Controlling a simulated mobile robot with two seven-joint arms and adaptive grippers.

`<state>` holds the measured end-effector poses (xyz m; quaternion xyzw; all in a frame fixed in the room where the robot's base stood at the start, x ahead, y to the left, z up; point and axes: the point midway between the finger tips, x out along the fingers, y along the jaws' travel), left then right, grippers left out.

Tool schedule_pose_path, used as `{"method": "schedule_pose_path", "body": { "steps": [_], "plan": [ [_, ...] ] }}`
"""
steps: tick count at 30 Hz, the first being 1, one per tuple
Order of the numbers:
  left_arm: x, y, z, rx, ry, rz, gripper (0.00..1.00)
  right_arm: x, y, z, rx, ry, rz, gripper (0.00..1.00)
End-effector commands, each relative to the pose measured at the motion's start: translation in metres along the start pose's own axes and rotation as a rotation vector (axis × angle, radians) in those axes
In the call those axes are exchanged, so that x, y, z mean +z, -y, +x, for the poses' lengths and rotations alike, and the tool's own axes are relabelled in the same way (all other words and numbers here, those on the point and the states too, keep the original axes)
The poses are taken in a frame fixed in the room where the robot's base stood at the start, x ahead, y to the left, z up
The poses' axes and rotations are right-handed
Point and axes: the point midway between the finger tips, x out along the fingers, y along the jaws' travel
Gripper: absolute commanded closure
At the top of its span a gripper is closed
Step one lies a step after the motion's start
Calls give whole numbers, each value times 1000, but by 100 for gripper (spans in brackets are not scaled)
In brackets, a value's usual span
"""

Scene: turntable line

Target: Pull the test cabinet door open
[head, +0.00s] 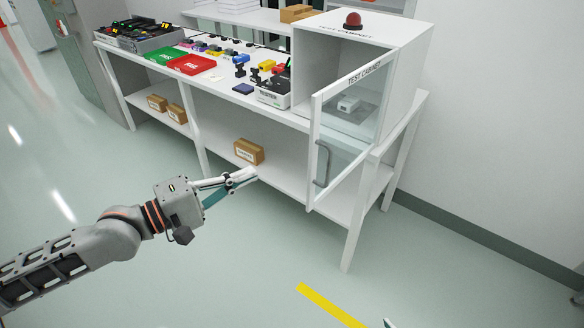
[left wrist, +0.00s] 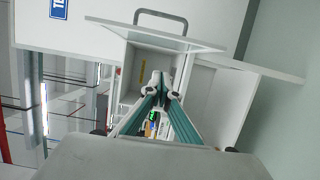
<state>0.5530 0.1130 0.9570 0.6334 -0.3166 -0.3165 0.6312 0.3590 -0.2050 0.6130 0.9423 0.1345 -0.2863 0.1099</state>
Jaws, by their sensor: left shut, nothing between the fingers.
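The white test cabinet (head: 408,75) stands at the right end of the bench with a red dome on top. Its glazed, white-framed door (head: 316,130) stands open, swung out from the front, and part of the interior shows past it. The grey door handle (head: 322,163) is on the door's near edge; it also shows at the top of the left wrist view (left wrist: 160,14). My left gripper (head: 252,175) is shut and empty, left of the handle and apart from it. A small tip (head: 389,323) at the bottom edge may be my right gripper; its fingers are hidden.
The white bench (head: 222,88) carries a red tray (head: 192,65), a green tray (head: 166,56) and several small coloured parts. Cardboard boxes stand on its lower shelf, one (head: 249,151) behind my left gripper. The floor in front is clear, with a yellow stripe (head: 330,305).

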Motion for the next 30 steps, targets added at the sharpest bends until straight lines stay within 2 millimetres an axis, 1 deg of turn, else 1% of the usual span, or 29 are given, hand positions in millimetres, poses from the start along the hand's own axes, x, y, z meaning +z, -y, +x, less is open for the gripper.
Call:
{"method": "schedule_pose_path", "body": {
  "steps": [2, 9, 16, 18, 22, 27, 30],
  "plan": [
    [0, -3, 12, 5, 0, -1, 100, -3, -1, -1, 1, -2, 1, 60],
    [0, -2, 53, 5, 0, -3, 100, 4, 0, -1, -2, 11, 6, 60],
    [1, -2, 91, 4, 0, -2, 100, 6, 2, -2, -5, 14, 8, 60],
    [13, -3, 90, 3, 2, -5, 100, -1, 1, -5, -5, 9, 10, 60],
    [26, -2, 93, 2, 1, -5, 100, -7, 1, -7, -6, 1, 15, 60],
    [37, -1, 96, 2, 0, -3, 100, -6, 5, -9, -11, 5, 22, 60],
    [39, -1, 96, 2, 0, -2, 100, -3, 5, -9, -12, 10, 22, 60]
  ]
}}
